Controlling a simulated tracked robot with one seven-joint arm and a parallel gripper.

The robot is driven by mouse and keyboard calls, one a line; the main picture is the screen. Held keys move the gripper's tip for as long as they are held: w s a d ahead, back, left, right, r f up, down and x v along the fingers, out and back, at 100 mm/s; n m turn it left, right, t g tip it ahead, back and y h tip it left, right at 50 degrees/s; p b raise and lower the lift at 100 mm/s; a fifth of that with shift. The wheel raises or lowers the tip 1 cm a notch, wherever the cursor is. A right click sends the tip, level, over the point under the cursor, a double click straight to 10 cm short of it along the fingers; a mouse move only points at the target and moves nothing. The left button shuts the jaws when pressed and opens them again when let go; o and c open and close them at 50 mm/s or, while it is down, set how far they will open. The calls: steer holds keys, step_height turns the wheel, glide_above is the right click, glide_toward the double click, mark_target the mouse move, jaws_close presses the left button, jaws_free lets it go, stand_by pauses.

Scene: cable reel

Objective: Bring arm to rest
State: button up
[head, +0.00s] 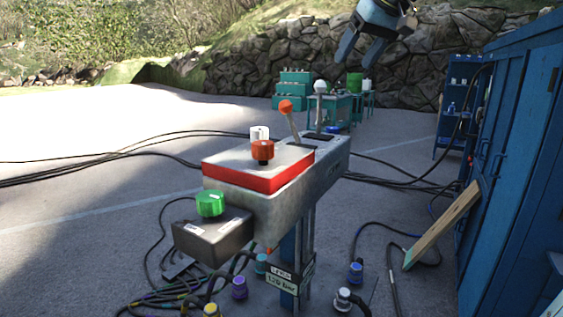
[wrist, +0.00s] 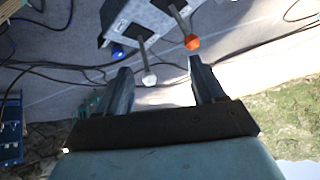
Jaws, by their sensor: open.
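My gripper (head: 366,47) is at the top of the head view, raised in the air above and behind the control box (head: 320,162). Its two fingers are apart with nothing between them. In the wrist view my gripper (wrist: 160,75) also shows open and empty. The control box stands on a blue post and carries an orange-knobbed lever (head: 286,107) and a white-knobbed lever (head: 320,87). Both levers show in the wrist view, the orange knob (wrist: 192,42) and the white knob (wrist: 149,79), apart from the fingers. Most of my arm is out of view.
A red-edged panel has a red knob (head: 262,150), with a green button (head: 210,203) on a dark box below. Cables and coloured connectors lie around the post. A blue cabinet (head: 525,170) and leaning plank (head: 442,226) stand right. Open pavement lies left.

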steer(key=s+d+f+m+h, duration=0.2)
steer(key=s+d+f, duration=0.1)
steer(key=s+f, duration=0.8)
steer(key=s+d+f+m+h, duration=0.2)
steer(key=s+d+f, duration=0.2)
steer(key=s+f, duration=0.7)
step_height(320, 180, down, 4)
steer(key=shift+s+f+g, duration=0.25)
steer(key=shift+s+g, duration=0.1)
steer(key=shift+g, duration=0.05)
steer(key=shift+a, duration=0.1)
